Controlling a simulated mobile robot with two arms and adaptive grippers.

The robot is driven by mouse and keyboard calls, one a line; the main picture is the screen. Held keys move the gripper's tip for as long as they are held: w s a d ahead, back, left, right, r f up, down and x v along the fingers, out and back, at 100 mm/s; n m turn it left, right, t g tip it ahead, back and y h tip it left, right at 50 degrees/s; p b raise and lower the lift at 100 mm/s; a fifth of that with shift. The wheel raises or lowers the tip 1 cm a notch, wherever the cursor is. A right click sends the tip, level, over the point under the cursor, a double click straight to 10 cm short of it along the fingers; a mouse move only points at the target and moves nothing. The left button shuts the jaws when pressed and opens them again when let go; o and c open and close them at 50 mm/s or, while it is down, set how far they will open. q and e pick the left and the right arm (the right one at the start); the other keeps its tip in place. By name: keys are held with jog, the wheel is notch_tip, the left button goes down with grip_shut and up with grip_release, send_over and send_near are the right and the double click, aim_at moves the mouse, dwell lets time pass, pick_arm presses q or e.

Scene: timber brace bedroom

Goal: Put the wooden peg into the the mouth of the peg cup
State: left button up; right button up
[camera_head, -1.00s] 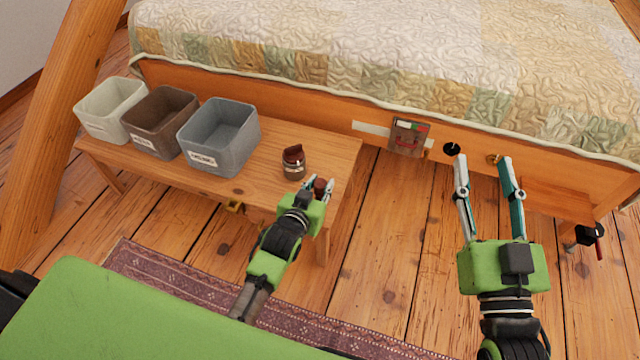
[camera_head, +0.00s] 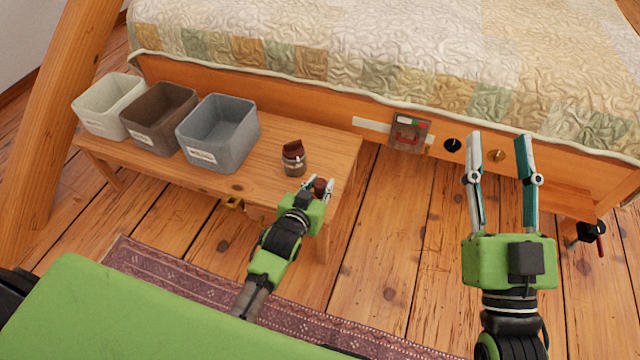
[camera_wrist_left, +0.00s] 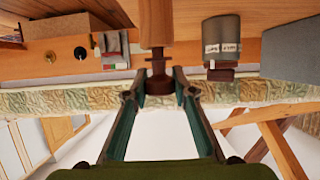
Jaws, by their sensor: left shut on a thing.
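The peg cup, seemingly the small grey cup with a pale label (camera_head: 294,168), stands upright on the wooden bench. Dark brown material sticks out of its mouth; its exact shape is too small to tell. My left gripper (camera_head: 318,186) is shut on the brown wooden peg (camera_head: 320,184), near the bench's front right end, right of and nearer than the cup, apart from it. In the upside-down left wrist view the peg (camera_wrist_left: 157,25) has a lighter shaft and a dark end between the fingers; the cup (camera_wrist_left: 222,40) is beside it. My right gripper (camera_head: 502,158) is open and empty over the floor.
Three bins, white (camera_head: 104,115), brown (camera_head: 160,135) and grey (camera_head: 235,150), stand left of the cup on the bench (camera_head: 335,148). A bed (camera_head: 400,60) lies behind. The floor right of the bench is clear.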

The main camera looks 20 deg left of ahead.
pick_arm(q)
jog(key=shift+f, duration=0.1)
dwell(0.3)
jog(key=o, duration=1)
jog(key=v, duration=1.2)
